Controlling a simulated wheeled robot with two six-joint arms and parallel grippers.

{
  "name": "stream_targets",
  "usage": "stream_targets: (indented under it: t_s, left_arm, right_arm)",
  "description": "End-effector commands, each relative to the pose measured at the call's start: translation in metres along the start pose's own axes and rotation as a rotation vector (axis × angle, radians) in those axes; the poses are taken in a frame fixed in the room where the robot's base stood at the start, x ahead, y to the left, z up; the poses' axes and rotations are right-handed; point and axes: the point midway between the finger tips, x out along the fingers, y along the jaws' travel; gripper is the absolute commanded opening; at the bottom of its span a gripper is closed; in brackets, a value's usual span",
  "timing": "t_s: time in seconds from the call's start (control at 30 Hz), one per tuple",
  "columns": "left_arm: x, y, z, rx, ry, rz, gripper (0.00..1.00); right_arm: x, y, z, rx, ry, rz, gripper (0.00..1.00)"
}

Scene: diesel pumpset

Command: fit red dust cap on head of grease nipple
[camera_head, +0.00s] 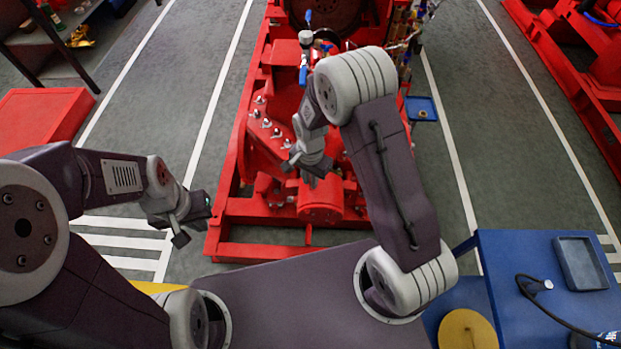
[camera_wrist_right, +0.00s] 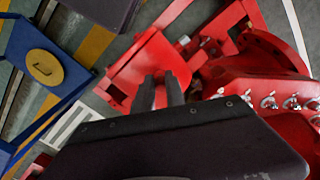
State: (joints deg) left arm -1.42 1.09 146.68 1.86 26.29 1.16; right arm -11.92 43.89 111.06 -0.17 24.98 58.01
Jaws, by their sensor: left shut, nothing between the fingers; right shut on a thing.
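My right gripper (camera_head: 308,172) is over the near end of the red pumpset (camera_head: 234,205), fingers pointing down. In the right wrist view its two dark fingers (camera_wrist_right: 160,92) are close together, with red machine parts behind them. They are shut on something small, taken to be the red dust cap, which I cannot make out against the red. I cannot pick out the grease nipple in either view; the arm and gripper cover part of the machine. My left gripper (camera_head: 192,230) is shut and empty, left of the pumpset and apart from it.
Several wing nuts (camera_head: 266,122) stand on the pumpset's left side. A blue-handled valve (camera_head: 304,62) rises behind the gripper. A blue bench (camera_head: 510,290) with a grey tray (camera_head: 580,263) is at lower right. A red box (camera_head: 40,120) stands at left.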

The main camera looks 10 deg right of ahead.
Motion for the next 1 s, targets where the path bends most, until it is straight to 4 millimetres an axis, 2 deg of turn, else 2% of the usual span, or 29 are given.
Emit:
stream_targets:
  t_s: [1.0]
  left_arm:
    - [0.011,0.0,0.001,0.0,0.0,0.0,0.0]
  right_arm:
    - [0.02,0.0,0.0,0.0,0.0,0.0,0.0]
